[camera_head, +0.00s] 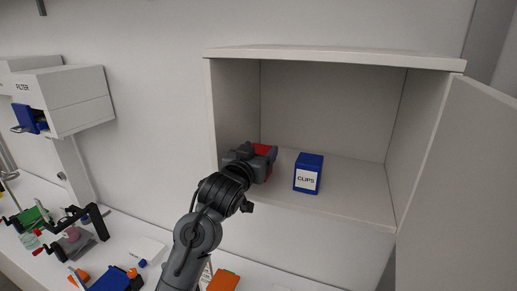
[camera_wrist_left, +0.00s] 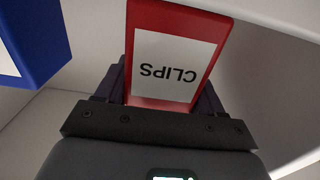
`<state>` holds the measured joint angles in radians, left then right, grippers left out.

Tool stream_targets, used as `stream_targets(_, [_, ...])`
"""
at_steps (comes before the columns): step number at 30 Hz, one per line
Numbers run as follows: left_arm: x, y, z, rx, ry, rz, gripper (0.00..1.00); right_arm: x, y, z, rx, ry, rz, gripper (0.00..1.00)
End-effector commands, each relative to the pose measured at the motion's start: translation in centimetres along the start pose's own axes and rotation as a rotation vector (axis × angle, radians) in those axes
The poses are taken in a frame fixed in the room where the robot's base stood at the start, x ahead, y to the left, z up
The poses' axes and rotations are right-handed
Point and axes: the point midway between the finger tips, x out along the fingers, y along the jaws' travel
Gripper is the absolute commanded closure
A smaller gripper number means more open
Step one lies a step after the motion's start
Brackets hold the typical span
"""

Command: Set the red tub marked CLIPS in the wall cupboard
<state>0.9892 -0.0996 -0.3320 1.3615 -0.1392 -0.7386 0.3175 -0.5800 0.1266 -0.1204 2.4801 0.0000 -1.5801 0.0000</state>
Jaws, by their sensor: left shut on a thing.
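The red tub (camera_head: 264,149) is inside the open wall cupboard (camera_head: 335,55), near its left wall, mostly hidden behind my left gripper (camera_head: 258,160). In the left wrist view the red tub (camera_wrist_left: 190,18) shows its white label reading CLIPS, upside down in the picture. My left gripper (camera_wrist_left: 160,90) is shut on it, with a dark finger on each side. I cannot tell whether the tub touches the shelf. My right gripper is not in view.
A blue tub (camera_head: 309,161), also marked CLIPS, stands on the cupboard shelf to the right of my left gripper. The shelf (camera_head: 360,190) is clear to its right. The cupboard door (camera_head: 460,190) hangs open at the right. Several items lie on the bench below.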

Motion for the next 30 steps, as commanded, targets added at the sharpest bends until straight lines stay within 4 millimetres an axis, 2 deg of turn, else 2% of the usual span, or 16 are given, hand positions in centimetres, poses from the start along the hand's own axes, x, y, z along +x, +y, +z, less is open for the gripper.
stream_targets(12, [-0.03,0.01,0.43,0.000,0.002,0.000,0.66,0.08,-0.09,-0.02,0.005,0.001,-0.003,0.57])
stream_targets(13, [-0.02,0.01,0.42,0.000,0.001,0.000,0.29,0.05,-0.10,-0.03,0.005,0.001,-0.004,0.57])
stream_targets(17, [-0.02,0.01,0.39,0.000,0.001,0.000,0.09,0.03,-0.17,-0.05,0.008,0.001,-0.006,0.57])
stream_targets(18, [-0.02,0.01,0.40,0.000,0.001,0.000,0.07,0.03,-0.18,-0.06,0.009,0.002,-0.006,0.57])
stream_targets(30, [-0.31,0.02,0.21,-0.001,0.002,0.000,0.07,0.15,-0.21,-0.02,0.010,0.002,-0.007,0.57])
